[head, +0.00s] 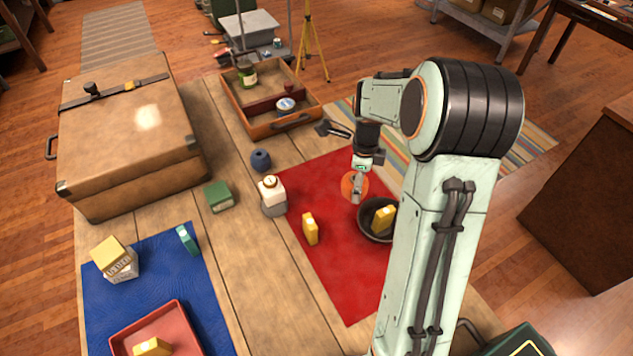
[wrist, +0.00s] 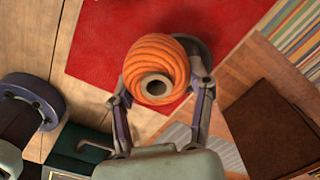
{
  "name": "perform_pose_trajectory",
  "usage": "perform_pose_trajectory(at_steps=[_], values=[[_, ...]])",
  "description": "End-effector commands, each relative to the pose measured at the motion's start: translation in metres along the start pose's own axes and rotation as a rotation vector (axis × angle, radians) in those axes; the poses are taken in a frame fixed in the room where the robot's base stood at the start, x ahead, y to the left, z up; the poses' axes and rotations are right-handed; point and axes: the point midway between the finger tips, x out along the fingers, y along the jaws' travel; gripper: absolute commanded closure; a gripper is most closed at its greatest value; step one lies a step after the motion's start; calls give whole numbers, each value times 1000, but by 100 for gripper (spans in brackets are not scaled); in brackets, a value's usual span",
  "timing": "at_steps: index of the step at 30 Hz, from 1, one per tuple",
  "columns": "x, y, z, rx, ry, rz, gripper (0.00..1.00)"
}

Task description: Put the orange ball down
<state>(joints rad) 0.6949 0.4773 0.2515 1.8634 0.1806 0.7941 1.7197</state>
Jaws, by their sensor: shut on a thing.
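The orange ball (head: 347,187) looks like wound cord with a hole in its middle. It also shows in the wrist view (wrist: 157,50), between the two fingers. My gripper (head: 357,191) is shut on it, one finger on each side (wrist: 163,88). The ball appears over the red cloth (head: 342,275), beside and behind a dark bowl (head: 365,232). I cannot tell whether it touches the cloth. In the wrist view it partly hides the dark round bowl (wrist: 205,48).
A yellow block (head: 382,218) is in the bowl, and another yellow block (head: 310,229) stands on the red cloth. A white-and-grey bottle (head: 272,195) stands at the cloth's left edge. An open case (head: 283,124) lies behind. The cloth's front part is clear.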

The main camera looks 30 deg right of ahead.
Motion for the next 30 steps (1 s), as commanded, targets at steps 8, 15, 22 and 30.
perform_pose_trajectory(at_steps=[8,15,22,30], values=[[10,10,58,-152,-5,12,72],[33,-31,79,-161,-4,13,72],[61,-76,96,-160,-3,16,72],[101,-108,109,-158,-3,12,72]])
